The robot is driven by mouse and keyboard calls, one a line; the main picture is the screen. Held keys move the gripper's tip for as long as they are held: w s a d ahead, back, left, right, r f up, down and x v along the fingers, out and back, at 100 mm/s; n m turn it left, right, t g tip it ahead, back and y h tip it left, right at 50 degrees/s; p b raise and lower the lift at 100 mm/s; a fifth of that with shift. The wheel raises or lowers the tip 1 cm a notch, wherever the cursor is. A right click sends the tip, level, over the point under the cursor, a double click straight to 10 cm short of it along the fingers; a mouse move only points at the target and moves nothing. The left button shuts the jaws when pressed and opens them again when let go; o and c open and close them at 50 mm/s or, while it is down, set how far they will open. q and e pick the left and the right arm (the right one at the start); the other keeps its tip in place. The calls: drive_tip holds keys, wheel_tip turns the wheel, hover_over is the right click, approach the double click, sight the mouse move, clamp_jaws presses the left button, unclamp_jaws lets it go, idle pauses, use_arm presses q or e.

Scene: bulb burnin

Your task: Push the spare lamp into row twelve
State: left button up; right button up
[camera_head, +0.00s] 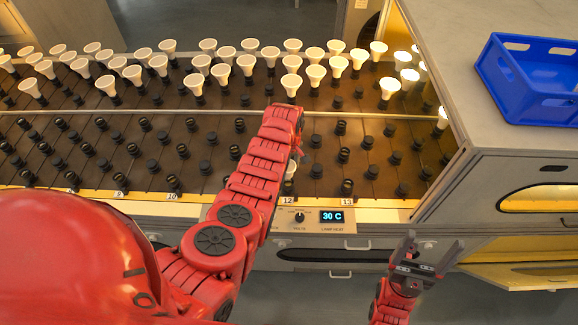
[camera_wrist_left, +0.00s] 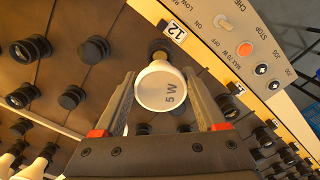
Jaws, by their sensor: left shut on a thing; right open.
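My left gripper (camera_wrist_left: 161,82) is shut on a white lamp (camera_wrist_left: 162,92) marked "5 W", seen face-on between the fingers in the left wrist view. The lamp's base points at the row 12 front end, beside the 12 label (camera_wrist_left: 174,30); whether it sits in a socket is hidden. In the head view my left arm reaches over the rack and mostly hides its gripper; a bit of the white lamp (camera_head: 291,170) shows just above the 12 label (camera_head: 288,201). My right gripper (camera_head: 432,247) is open and empty in front of the rack.
Dark sockets (camera_head: 317,171) fill the near rack, with row 13 (camera_head: 347,202) just right. Several white lamps (camera_head: 291,84) stand in the far rows. A panel (camera_head: 332,217) reads 30 C. A grey cabinet (camera_head: 500,180) with a blue crate (camera_head: 497,62) borders the right.

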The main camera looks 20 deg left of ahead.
use_arm(q)
drive_tip(key=shift+r, duration=0.1)
idle(0.6)
drive_tip(key=shift+f+b, duration=1.7)
drive_tip(key=shift+f, duration=0.4)
drive_tip(key=o, duration=1.3)
drive_tip(key=shift+r, duration=0.1)
drive_tip(key=shift+r, duration=0.1)
wheel_tip(320, 180, up, 7)
drive_tip(key=shift+w+r+b, duration=0.1)
drive_tip(key=shift+r+b, duration=0.05)
drive_tip(key=shift+b, duration=0.9)
wheel_tip(320, 180, up, 10)
drive_tip(key=p, duration=0.4)
drive_tip(key=shift+p, duration=0.3)
